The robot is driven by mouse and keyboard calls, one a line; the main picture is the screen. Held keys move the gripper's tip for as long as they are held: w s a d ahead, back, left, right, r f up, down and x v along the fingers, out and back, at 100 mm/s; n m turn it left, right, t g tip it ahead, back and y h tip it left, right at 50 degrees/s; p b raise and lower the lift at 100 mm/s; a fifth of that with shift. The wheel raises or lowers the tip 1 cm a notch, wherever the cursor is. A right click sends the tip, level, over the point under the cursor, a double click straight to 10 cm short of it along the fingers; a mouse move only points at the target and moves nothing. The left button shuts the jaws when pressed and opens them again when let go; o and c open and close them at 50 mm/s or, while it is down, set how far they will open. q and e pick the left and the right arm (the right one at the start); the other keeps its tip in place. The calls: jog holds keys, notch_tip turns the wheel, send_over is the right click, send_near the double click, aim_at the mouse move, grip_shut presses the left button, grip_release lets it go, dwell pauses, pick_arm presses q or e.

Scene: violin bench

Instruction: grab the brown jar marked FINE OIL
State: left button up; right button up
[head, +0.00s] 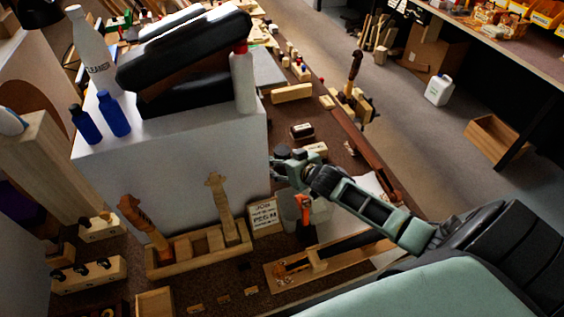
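I cannot make out a brown jar with a readable FINE OIL label. A small dark brown item (302,132) with a pale mark lies on the bench beyond my gripper; its marking is too small to read, and I cannot tell whether it is a jar. My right arm comes in from the right, and its gripper (283,168) is over the bench beside the white box. The gripper's fingers are small and partly hidden, so its opening does not show clearly. My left gripper is not in view.
A large white box (170,165) carries a black case (185,65), a CLEANER bottle (93,50), two blue bottles (114,114) and a red-capped white bottle (242,80). A wooden tray with carved scrolls (200,252) and a job sign (264,217) stand in front.

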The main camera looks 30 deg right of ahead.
jog(key=c, duration=1.3)
jog(key=shift+c, duration=0.3)
jog(key=shift+r, duration=0.2)
